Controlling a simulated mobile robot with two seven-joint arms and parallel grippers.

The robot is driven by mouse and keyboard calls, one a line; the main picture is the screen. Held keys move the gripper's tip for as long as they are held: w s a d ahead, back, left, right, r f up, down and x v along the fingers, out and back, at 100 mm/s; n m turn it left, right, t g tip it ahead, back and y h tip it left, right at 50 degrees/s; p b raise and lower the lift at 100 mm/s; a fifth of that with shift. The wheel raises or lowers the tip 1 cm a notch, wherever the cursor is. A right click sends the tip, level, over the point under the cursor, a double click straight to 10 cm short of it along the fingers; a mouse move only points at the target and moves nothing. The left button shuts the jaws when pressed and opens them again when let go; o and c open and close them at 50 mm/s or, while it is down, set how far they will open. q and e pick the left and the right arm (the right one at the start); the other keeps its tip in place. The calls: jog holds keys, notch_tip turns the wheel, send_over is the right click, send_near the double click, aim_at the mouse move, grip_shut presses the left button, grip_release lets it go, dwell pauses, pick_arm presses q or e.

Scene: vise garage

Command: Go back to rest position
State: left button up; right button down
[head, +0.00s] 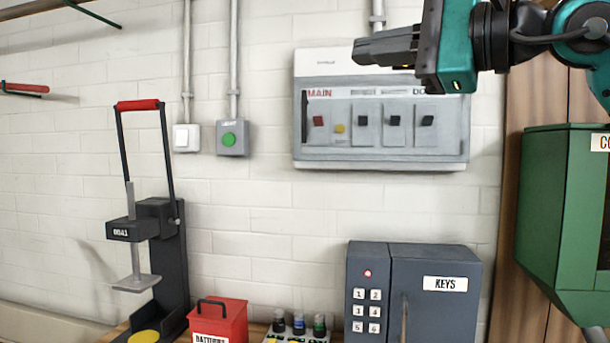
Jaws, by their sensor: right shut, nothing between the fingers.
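My right gripper (386,50) comes in from the upper right on its teal arm. Its fingers point left and are shut with nothing between them. In the picture it overlaps the top of the grey electrical panel (312,153) marked MAIN; I cannot tell how far in front of the wall it is. My left gripper is not in view.
A keys safe (437,300) with a keypad, a red batteries box (219,318) and a black press (165,250) with a red handle stand along the bottom. A green cabinet (560,210) is at right. A green button box (231,139) and white switch (187,138) are on the wall.

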jog(key=s+a+f+m+g+y, duration=0.3)
jog(key=a+f+m+g+y, duration=0.1)
jog(key=f+m+y, duration=0.4)
jog(key=w+d+f+n+t+h, duration=0.3)
jog(key=d+f+n+t+h, duration=0.45)
jog(key=f+n+h, duration=0.7)
jog(key=w+d+f+n+t+h, duration=0.3)
jog(key=d+f+n+t+h, duration=0.5)
jog(key=n, duration=0.9)
jog(key=s+d+f+m+g+h, duration=0.1)
jog(key=s+f+m+g, duration=0.4)
jog(key=f, duration=0.7)
jog(key=s+d+f+m+g+h, duration=0.1)
jog(key=s+d+f+m+g, duration=0.15)
jog(key=s+f+g, duration=0.7)
jog(key=s+a+f+m+g+y, duration=0.25)
jog(key=s+f+m+g, duration=0.2)
jog(key=s+f, duration=0.9)
jog(key=w+a+f+n+t+y+b, duration=0.1)
jog(key=w+a+f+t+b, duration=0.1)
jog(key=w+f+t, duration=0.5)
notch_tip(320, 180, down, 4)
jog(key=shift+w+a+r+n, duration=0.1)
jog(key=shift+w+a+n, duration=0.3)
jog(key=shift+w, duration=0.5)
